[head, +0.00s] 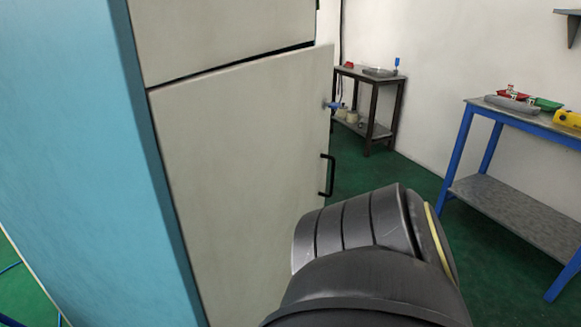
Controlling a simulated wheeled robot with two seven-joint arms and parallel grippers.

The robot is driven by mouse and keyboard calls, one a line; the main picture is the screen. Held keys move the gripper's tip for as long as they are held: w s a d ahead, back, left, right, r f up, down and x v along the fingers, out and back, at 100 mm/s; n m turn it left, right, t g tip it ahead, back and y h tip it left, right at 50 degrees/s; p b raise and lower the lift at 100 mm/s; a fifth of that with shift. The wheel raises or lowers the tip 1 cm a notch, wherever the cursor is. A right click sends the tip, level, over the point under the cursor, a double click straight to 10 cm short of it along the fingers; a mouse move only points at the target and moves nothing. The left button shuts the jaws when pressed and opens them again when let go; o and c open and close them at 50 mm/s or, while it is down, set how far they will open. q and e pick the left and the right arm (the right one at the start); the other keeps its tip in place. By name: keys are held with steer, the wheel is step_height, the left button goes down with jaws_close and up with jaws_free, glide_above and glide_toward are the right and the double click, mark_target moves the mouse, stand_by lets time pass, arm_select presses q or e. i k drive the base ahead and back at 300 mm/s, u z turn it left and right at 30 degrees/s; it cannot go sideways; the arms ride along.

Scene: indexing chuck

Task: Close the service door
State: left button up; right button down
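The service door (235,170) is the large beige lower panel of a tall machine cabinet, in the middle of the head view. It stands slightly ajar: its right edge reaches out past the panel above, and a dark gap shows along its top. A black bar handle (331,176) sits near its right edge. One of my dark grey arms rises from the bottom, right of centre, and covers the door's lower right part. Neither gripper can be seen, so any contact with the door is not shown.
The cabinet's blue side (80,130) fills the left. A dark metal table (384,80) stands behind to the right. A blue-legged workbench (480,115) with red, green and yellow items stands at far right. Green floor (400,185) lies open between the door and the bench.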

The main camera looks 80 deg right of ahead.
mark_target(243, 148)
steer(key=u, duration=2)
steer(key=k, duration=1.7)
steer(key=z, duration=2.65)
